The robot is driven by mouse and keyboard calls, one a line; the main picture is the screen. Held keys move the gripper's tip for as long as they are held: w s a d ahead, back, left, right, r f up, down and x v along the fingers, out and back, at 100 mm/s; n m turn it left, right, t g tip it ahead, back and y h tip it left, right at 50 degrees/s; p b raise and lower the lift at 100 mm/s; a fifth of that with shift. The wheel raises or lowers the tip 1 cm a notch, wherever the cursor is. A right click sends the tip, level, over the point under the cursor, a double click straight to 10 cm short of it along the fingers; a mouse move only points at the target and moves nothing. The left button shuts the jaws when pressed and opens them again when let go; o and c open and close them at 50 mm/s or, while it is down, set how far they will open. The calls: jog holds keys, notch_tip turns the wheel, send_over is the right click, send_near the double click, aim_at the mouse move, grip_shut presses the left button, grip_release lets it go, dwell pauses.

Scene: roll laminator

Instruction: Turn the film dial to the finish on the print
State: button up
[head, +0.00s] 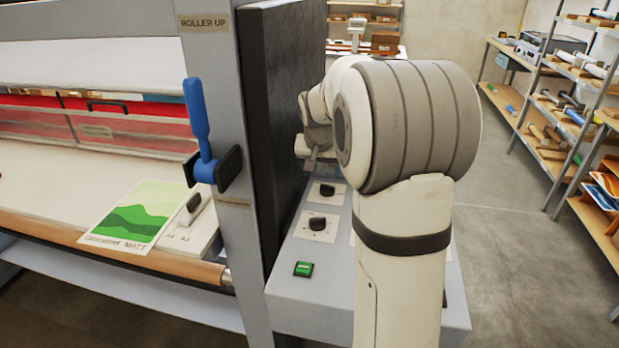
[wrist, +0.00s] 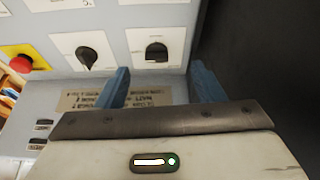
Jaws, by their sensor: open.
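The print (head: 137,212) lies on the laminator's bed in the head view, a green landscape whose lower line ends in "MATT". Two black dials, a farther one (head: 327,190) and a nearer one (head: 317,223), sit on white plates on the grey control panel. I cannot read which is the film dial. In the wrist view one dial (wrist: 156,52) lies ahead between the lines of my fingers, and another dial (wrist: 88,58) is left of it. My gripper (wrist: 161,76) is open and empty, its blue fingers apart from the dials. In the head view my arm partly hides the panel.
A red stop button (wrist: 19,63) on yellow is left of the dials. A green switch (head: 303,269) is on the panel's near part. A blue lever (head: 200,130) stands on the frame post under "ROLLER UP". A dark upright panel (head: 283,110) borders the controls.

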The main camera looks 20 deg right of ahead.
aim_at(327, 186)
jog(key=shift+m, duration=0.4)
jog(key=w+d+f, duration=0.1)
jog(key=w+f, duration=0.1)
jog(key=f, duration=0.1)
jog(key=w+d+f, duration=0.2)
jog(key=f, duration=0.1)
jog(key=w+d+f+p, duration=0.1)
jog(key=f, duration=0.2)
jog(key=shift+w+d+f, duration=0.2)
jog(key=shift+w, duration=0.2)
jog(key=c, duration=1)
